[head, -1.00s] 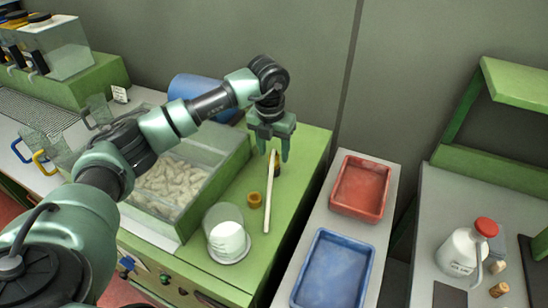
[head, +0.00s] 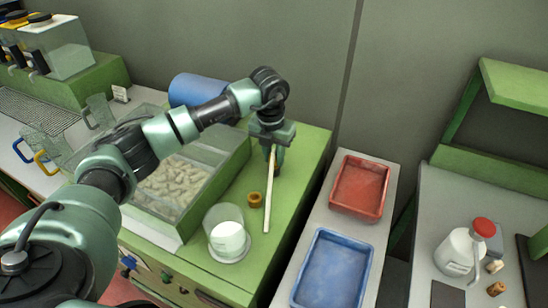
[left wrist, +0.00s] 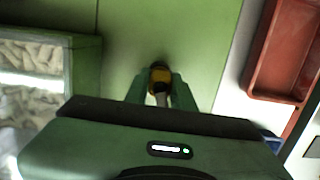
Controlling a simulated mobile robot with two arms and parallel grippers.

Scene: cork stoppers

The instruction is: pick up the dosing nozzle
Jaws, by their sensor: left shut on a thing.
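My left gripper (head: 274,163) points down over the far part of the green worktop. In the left wrist view, its two fingers (left wrist: 158,92) are shut on the dosing nozzle (left wrist: 160,76), a small piece with a yellow and black body and a greyish lower part. The nozzle is upright or nearly so; I cannot tell whether it still touches the worktop. In the head view the fingers and a pale rod mostly hide it. My right gripper is not in view.
The pale rod (head: 268,200) is just in front of the fingers. A cork ring (head: 255,200) and a glass beaker (head: 227,240) with white contents stand nearby. A cork-filled bin (head: 190,200) is to the left; red (head: 380,213) and blue (head: 310,290) trays are to the right.

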